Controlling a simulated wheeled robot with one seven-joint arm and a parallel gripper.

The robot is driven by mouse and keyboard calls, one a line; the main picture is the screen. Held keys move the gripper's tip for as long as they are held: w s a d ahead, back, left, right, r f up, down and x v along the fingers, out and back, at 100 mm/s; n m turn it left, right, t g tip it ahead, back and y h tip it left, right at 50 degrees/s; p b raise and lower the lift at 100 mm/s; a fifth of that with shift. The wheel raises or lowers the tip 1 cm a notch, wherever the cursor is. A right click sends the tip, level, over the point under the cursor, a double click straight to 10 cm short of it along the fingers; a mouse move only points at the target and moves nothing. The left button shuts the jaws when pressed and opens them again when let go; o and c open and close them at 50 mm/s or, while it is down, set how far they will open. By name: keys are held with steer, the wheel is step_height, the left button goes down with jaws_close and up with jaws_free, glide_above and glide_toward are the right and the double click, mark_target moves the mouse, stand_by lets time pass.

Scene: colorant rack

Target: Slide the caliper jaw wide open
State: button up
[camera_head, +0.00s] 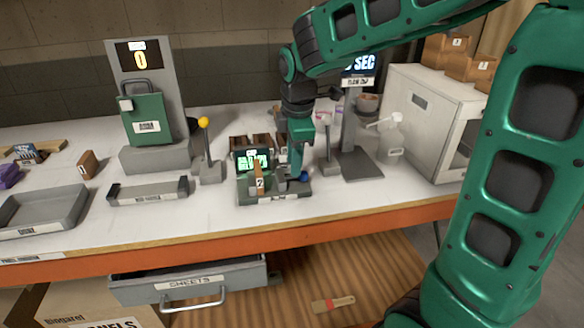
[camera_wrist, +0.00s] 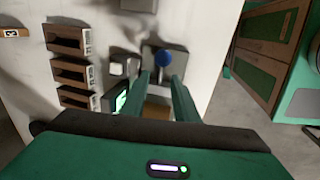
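The caliper (camera_head: 272,196) is a low device on the bench with a lit green display (camera_head: 251,160). A brown block marked 2 (camera_head: 259,180) stands at its front. A grey upright piece, seemingly the jaw (camera_head: 281,184), is right of the block. A blue knob (camera_head: 304,176) is at the right end. My gripper (camera_head: 297,168) points down over the caliper's right part. In the wrist view my gripper's fingers (camera_wrist: 160,78) stand apart, with the blue knob (camera_wrist: 164,60) beyond their tips. A grey part shows between the fingers; contact is unclear.
Several brown blocks (camera_wrist: 70,72) stand in a row behind the caliper. A lever with a yellow ball (camera_head: 204,123) is to its left. A stand with a grey base (camera_head: 354,165) and a white cabinet (camera_head: 425,125) are to its right. A drawer (camera_head: 190,283) stands open below.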

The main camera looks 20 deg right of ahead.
step_height(320, 180, up, 7)
steer(key=s, duration=0.1)
steer(key=shift+s+r, duration=0.15)
stand_by(0.4)
steer(key=s+d+f+m, duration=0.3)
steer(key=s+d+m, duration=0.2)
steer(key=s+m, duration=0.2)
steer(key=s+d+f+m+g, duration=0.1)
steer(key=s+d+f+m, duration=0.2)
steer(key=s, duration=0.8)
steer(key=s+d+f+m+g, duration=0.1)
steer(key=s+d+f+m, duration=0.3)
steer(key=s+d+m, duration=0.3)
steer(key=s+m, duration=0.1)
steer(key=m, duration=0.4)
steer(key=shift+s+d+y, duration=0.25)
steer(key=shift+s+y, duration=0.05)
steer(key=shift+s, duration=0.1)
steer(key=shift+w+f, duration=0.1)
steer(key=shift+w, duration=0.05)
steer(key=shift+w+f, duration=0.2)
steer(key=shift+w, duration=0.3)
